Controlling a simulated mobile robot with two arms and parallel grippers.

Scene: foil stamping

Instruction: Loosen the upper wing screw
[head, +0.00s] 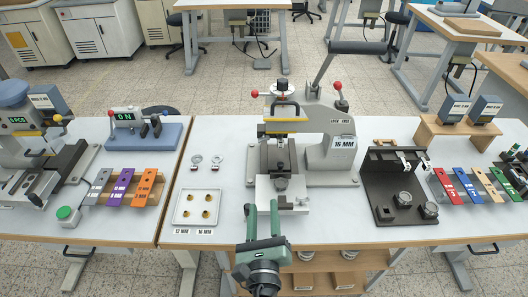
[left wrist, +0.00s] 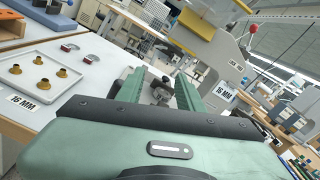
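The stamping press (head: 325,150), labelled 16 MM, stands at the middle of the white table. It has a yellow-edged head (head: 286,128), a black knob on top and red ball handles. I cannot clearly make out which part is the upper wing screw. A small dark metal part (head: 281,184) sits on the grey block at the press's front; it also shows between my fingers in the left wrist view (left wrist: 161,92). My left gripper (head: 262,207) has green fingers spread apart and empty, in front of this block. My right gripper is not in view.
A white tray (head: 178,221) with several brass pieces lies left of the press, with two small ring-shaped items behind it. A black fixture (head: 375,205) stands to the right. Coloured blocks lie further out on both sides. Bare table separates the tray from the press.

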